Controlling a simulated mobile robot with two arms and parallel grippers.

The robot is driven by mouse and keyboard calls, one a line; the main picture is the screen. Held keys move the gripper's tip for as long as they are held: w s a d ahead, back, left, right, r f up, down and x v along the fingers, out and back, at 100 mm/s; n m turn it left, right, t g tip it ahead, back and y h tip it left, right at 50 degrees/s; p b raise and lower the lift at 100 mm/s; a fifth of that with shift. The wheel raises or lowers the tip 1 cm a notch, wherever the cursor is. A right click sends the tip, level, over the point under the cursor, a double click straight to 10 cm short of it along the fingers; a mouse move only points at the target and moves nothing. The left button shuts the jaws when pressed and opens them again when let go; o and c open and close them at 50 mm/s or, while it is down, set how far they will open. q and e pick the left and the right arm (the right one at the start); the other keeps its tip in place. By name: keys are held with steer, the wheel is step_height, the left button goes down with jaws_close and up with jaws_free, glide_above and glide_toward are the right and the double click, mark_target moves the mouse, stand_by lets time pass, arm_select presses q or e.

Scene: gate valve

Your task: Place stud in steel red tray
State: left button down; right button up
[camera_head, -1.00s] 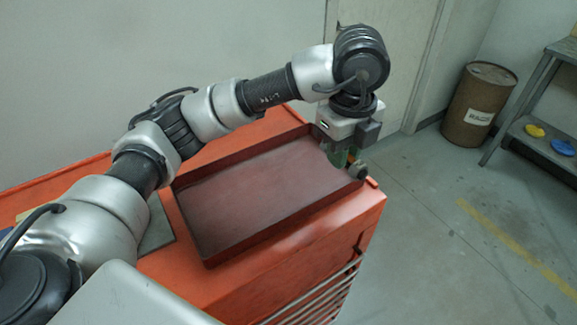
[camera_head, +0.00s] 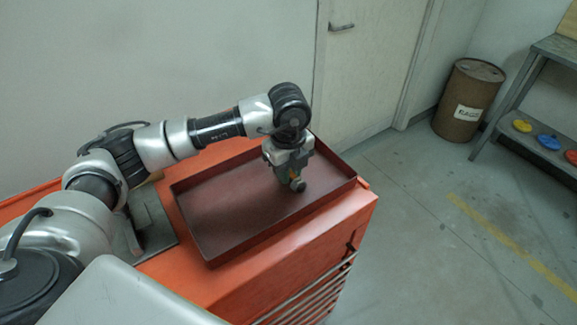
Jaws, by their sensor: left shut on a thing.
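The dark red steel tray (camera_head: 235,222) lies on top of an orange cabinet, and its inside looks empty apart from what my gripper holds. My left gripper (camera_head: 294,176) points down over the right part of the tray, inside its rim. It is shut on the stud (camera_head: 299,186), a small grey piece showing at the fingertips. Most of the stud is hidden by the fingers, and I cannot tell whether it touches the tray floor. My right gripper is not in view.
The orange cabinet (camera_head: 310,240) has a drawer front at the right. A grey plate with an upright part (camera_head: 145,225) lies left of the tray. A brown barrel (camera_head: 467,100) and a shelf with coloured discs (camera_head: 548,142) stand far right. The floor between is clear.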

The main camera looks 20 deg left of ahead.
arm_select(q)
steer(key=shift+r, duration=0.1)
steer(key=c, duration=1)
jaws_free()
steer(key=shift+f, duration=0.2)
steer(key=shift+c, duration=0.2)
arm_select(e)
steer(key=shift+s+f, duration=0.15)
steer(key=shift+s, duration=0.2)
arm_select(q)
steer(key=shift+r, duration=0.1)
steer(key=shift+r, duration=0.2)
step_height(320, 180, up, 12)
steer(key=b, duration=0.2)
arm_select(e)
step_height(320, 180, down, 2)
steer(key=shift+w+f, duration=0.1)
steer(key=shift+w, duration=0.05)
